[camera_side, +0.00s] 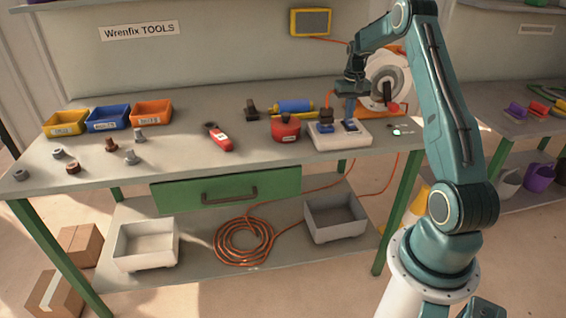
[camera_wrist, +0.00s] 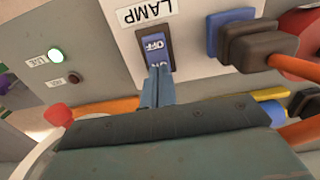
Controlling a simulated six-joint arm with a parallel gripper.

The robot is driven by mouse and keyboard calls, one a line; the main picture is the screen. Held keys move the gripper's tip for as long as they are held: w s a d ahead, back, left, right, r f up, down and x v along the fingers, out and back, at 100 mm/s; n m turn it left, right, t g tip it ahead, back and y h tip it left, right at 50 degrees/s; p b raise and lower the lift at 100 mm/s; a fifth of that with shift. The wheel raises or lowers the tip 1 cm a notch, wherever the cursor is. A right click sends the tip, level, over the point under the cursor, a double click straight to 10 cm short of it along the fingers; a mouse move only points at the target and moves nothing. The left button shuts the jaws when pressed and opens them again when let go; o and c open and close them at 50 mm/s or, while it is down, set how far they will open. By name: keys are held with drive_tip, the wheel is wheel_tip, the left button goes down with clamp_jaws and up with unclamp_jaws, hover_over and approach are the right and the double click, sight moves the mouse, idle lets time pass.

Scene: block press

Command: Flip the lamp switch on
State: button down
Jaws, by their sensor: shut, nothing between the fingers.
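The lamp switch (camera_wrist: 155,48) is a blue rocker in a dark frame on a pale box. It reads OFF on its upper half and ON on its lower half in the wrist view, beside an upside-down LAMP label (camera_wrist: 148,12). My gripper (camera_wrist: 157,72) is shut and empty, its fingertips at the ON half and covering part of it. Contact and rocker tilt cannot be told. In the side view my gripper (camera_side: 350,116) points down at the switch (camera_side: 351,126) on the white box (camera_side: 340,140).
A red pot (camera_side: 286,128) stands left of the box. The bench's front edge is close.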

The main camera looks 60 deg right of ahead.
drive_tip(key=shift+f, duration=0.5)
idle(0.4)
drive_tip(key=shift+r, duration=3.55)
drive_tip(key=shift+a+r, duration=0.15)
drive_tip(key=a+r+n+t, duration=0.1)
drive_tip(key=a+r, duration=0.4)
drive_tip(key=a, duration=0.4)
drive_tip(key=s+a+r+n+t+h, duration=0.1)
drive_tip(key=a+r+n, duration=0.1)
drive_tip(key=a+r, duration=0.45)
drive_tip(key=a+r+n+t, duration=0.1)
drive_tip(key=a+r, duration=0.3)
drive_tip(key=a, duration=0.6)
drive_tip(key=s+a+f+n+t, duration=0.1)
drive_tip(key=s+a+n, duration=0.1)
drive_tip(key=s+a, duration=0.6)
drive_tip(key=s+a+f+n+t+y, duration=0.1)
drive_tip(key=s+a+n, duration=0.2)
drive_tip(key=s+a, duration=0.6)
drive_tip(key=shift+s+f+t, duration=0.2)
drive_tip(key=shift+s+t, duration=0.1)
drive_tip(key=shift+s, duration=0.05)
